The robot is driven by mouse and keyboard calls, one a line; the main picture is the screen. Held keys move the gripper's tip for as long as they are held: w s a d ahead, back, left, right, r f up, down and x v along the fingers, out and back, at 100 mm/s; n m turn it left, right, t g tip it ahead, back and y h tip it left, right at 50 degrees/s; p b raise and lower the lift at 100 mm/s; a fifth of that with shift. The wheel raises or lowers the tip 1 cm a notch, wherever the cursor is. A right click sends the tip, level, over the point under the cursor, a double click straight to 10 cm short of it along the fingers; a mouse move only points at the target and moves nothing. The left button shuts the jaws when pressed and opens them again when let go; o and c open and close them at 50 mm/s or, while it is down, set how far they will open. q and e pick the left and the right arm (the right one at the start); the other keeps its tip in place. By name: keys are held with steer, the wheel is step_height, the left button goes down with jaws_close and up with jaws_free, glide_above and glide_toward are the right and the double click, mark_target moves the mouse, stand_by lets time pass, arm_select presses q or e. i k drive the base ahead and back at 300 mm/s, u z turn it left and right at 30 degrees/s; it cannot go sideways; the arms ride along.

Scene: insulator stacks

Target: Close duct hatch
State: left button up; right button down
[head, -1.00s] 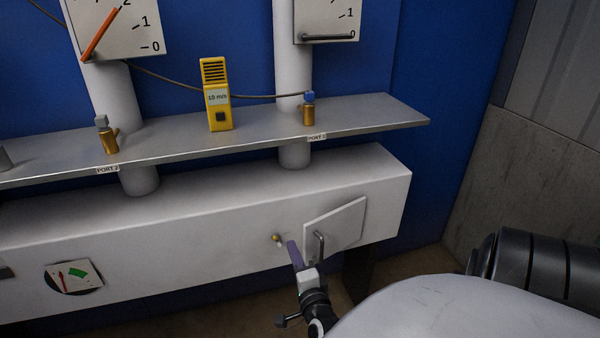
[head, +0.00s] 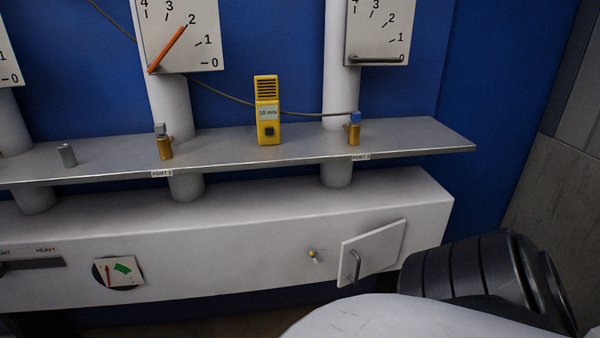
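The duct hatch (head: 376,250) is a pale square panel at the right end of the white duct (head: 230,235). It sits at an angle to the duct face, with its left edge standing out, so it looks ajar. A small brass-yellow knob (head: 313,254) is on the duct face just left of the hatch. Neither of my grippers is in view. Part of my arm fills the lower right and comes close to the hatch's lower right side.
A grey shelf (head: 110,166) runs above the duct. It carries a yellow meter (head: 267,110), brass port fittings (head: 165,147) (head: 354,132) and a grey cap (head: 67,155). A round dial (head: 118,272) is low on the duct.

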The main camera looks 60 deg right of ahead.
mark_target(365, 254)
steer(key=u, duration=0.45)
steer(key=k, duration=0.95)
steer(key=z, duration=1.3)
steer(key=i, duration=0.45)
steer(key=u, duration=0.1)
